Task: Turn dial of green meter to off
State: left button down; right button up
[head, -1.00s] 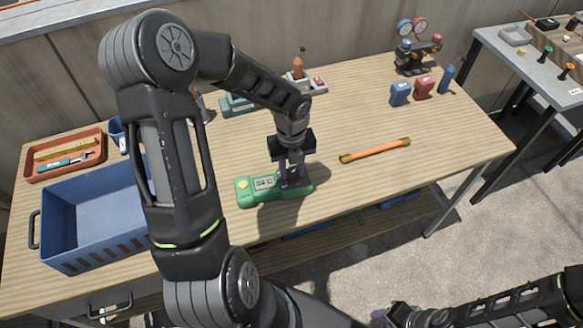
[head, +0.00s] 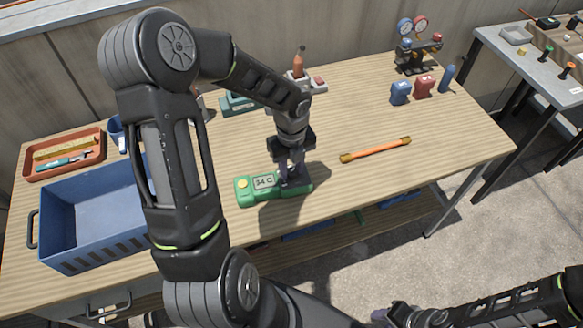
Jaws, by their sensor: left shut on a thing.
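The green meter (head: 251,198) lies on the wooden workbench, with a yellow button at its left end and a small display that reads something like "34 C". My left gripper (head: 292,181) points down over the right part of the meter and is shut on its dial. The fingers hide the dial, so its setting cannot be read. My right gripper (head: 388,316) is low at the bottom edge, away from the bench, and only partly visible; its fingers are not clear.
A blue crate (head: 88,257) and an orange tray (head: 31,168) of tools stand at the left. An orange rod (head: 376,150) lies right of the meter. A gauge manifold (head: 420,62) and blue and red blocks are at the back right. The bench's right front is clear.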

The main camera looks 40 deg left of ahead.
pick_arm(q)
jog(key=n+b, duration=0.1)
jog(key=n, duration=0.3)
jog(key=n+b, duration=0.2)
jog(key=n, duration=0.2)
jog(key=shift+f+n, duration=0.1)
jog(key=shift+n, duration=0.3)
jog(key=n+b, duration=0.2)
jog(key=n, duration=0.2)
jog(key=shift+n, duration=0.3)
jog(key=n+b, duration=0.2)
jog(key=n, duration=0.2)
jog(key=n+b, duration=0.1)
jog(key=n, duration=0.3)
jog(key=n+b, duration=0.1)
jog(key=n, duration=0.3)
jog(key=shift+n, duration=0.3)
jog(key=n, duration=0.3)
jog(key=shift+n+b, duration=0.35)
jog(key=shift+n, duration=2.15)
